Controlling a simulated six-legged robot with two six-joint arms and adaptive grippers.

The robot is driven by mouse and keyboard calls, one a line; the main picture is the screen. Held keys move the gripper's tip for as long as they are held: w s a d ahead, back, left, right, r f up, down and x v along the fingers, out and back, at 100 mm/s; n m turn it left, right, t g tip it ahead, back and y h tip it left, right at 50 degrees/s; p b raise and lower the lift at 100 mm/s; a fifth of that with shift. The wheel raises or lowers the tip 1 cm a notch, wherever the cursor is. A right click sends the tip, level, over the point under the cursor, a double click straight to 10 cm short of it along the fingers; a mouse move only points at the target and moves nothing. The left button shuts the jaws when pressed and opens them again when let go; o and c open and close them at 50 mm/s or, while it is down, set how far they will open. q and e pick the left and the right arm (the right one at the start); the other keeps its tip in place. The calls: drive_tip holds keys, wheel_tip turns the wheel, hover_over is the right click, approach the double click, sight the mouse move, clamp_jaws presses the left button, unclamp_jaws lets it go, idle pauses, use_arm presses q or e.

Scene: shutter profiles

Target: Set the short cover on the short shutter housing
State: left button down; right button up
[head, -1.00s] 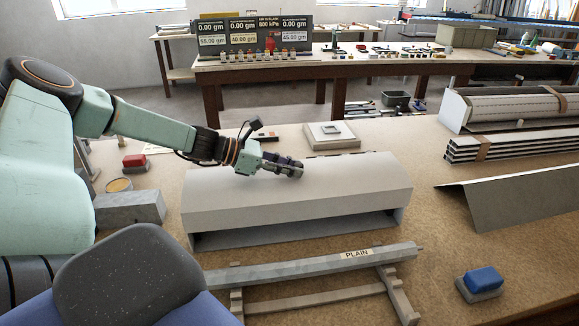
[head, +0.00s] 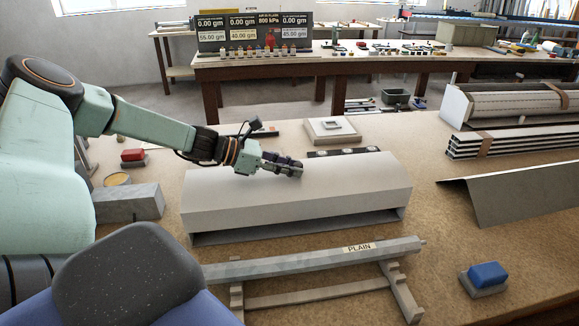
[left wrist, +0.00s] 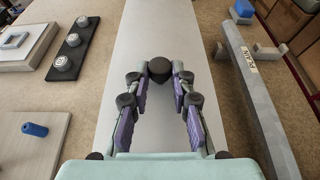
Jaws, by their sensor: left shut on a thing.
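The short cover (head: 290,185), a long pale grey sheet with a bent front, lies over the short shutter housing (head: 300,229). The housing shows only as a low base below the cover's front edge, with a dark gap between them. I cannot tell whether the cover touches it all along. My left gripper (head: 298,168) is above the middle of the cover, shut on its black knob. The left wrist view shows the knob (left wrist: 159,68) between the fingertips (left wrist: 160,80) and the cover running lengthwise beneath. My right gripper is not in view.
A bar labelled PLAIN (head: 310,258) rests on supports in front. A blue-topped block (head: 487,274) lies at the front right. An angled grey profile (head: 510,190) and strapped slats (head: 510,142) lie at right. A black strip with round pieces (head: 345,152) is behind the cover.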

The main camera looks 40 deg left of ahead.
use_arm(q)
drive_tip(key=shift+d+f, duration=0.1)
drive_tip(key=shift+f, duration=0.05)
drive_tip(key=c, duration=1.1)
unclamp_jaws()
drive_tip(key=shift+o, duration=0.2)
